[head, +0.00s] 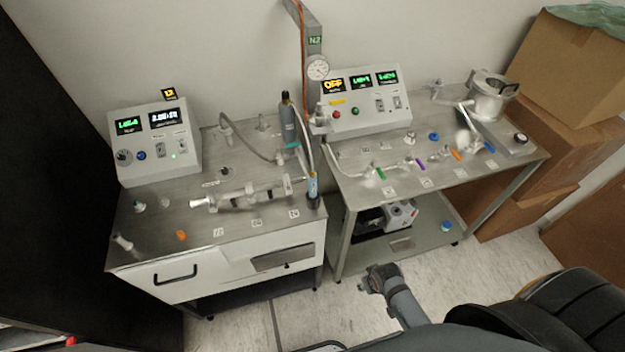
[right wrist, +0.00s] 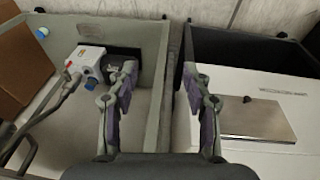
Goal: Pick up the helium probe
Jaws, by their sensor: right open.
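A slim, pen-like probe with a blue and yellow body (head: 312,185), which looks like the helium probe, stands upright in a dark holder at the right edge of the left bench (head: 150,250). My right gripper (head: 372,279) is low in front of the benches, below and to the right of the probe and well apart from it. In the right wrist view my right gripper (right wrist: 158,85) is open, with nothing between its fingers. The probe is not visible in that view. My left gripper is not in view.
Glassware (head: 245,195) and a control box (head: 155,140) stand on the left bench. A dark bottle (head: 287,122) stands behind the probe. The right bench (head: 500,172) holds valves and another control box (head: 365,103). A pump (head: 400,213) sits below. Floor ahead is clear.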

